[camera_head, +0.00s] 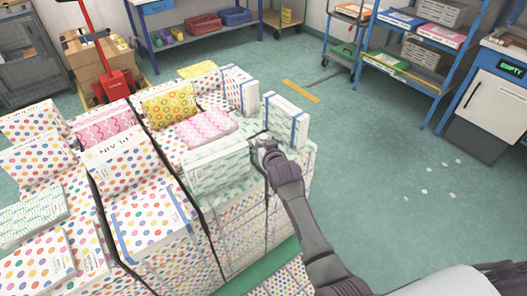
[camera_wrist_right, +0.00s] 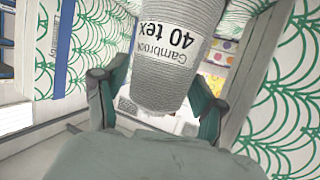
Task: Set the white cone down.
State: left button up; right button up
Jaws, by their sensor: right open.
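The white cone (camera_wrist_right: 178,70), a ribbed pale grey-white thread cone with a label reading "40 tex", stands large in the right wrist view. Its end sits between the two fingers of my right gripper (camera_wrist_right: 157,105). The fingers are spread, one on each side of the cone; whether either touches it is hard to tell. In the head view my right gripper (camera_head: 264,148) is among the boxes at the right end of the stacked load, and I cannot make out the cone there. My left gripper is not in view.
A green-patterned box (camera_head: 215,164) lies left of my right gripper, and a blue-banded box (camera_head: 286,120) stands just behind it. Patterned boxes fill the strapped load. A blue shelf cart (camera_head: 415,75) stands at the back right. The floor (camera_head: 400,180) at right is mostly clear.

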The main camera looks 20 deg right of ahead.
jog(key=shift+w, duration=0.1)
jog(key=c, duration=1.2)
